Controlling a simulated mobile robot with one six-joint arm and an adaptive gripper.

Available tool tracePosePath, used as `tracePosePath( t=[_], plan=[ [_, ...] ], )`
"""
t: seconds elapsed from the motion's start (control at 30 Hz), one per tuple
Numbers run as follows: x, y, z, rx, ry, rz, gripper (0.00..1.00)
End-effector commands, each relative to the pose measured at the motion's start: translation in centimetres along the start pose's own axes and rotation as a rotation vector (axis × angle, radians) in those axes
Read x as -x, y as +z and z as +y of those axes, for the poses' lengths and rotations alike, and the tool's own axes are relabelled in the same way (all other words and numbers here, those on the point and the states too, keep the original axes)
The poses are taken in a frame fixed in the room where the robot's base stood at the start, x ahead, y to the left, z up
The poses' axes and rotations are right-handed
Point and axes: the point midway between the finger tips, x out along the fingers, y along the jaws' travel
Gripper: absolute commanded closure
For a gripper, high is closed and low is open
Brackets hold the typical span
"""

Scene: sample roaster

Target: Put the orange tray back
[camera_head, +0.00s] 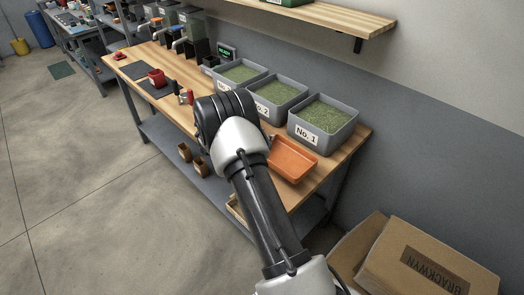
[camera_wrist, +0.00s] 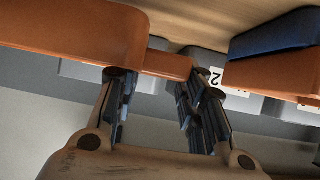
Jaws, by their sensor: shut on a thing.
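The orange tray (camera_head: 292,161) is at the near end of the workbench, just right of my arm and in front of the bin marked No. 1. In the wrist view my gripper (camera_wrist: 157,78) is shut on orange material of the tray (camera_wrist: 75,32). The tray fills much of the upper left, with a narrow orange strip between the fingertips. In the head view my arm hides the gripper and the tray's left edge. I cannot tell whether the tray touches the bench.
Grey bins with green contents, including No. 1 (camera_head: 322,121), line the back of the wooden bench (camera_head: 333,160). A red cup (camera_head: 157,78) and dark mats lie farther along. Cardboard boxes (camera_head: 425,262) stand at lower right. A dark blue object (camera_wrist: 275,35) shows in the wrist view.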

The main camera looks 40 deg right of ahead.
Motion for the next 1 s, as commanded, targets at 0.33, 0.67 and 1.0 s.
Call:
tracePosePath(
  t=[0.33,0.67,1.0],
  plan=[
    [-1.9,3.4,0.0,0.002,0.000,0.000,0.92],
    [-2.2,4.0,-0.1,0.000,-0.001,0.001,0.92],
    [-2.4,4.3,-0.1,0.000,-0.001,0.000,0.48]
  ],
)
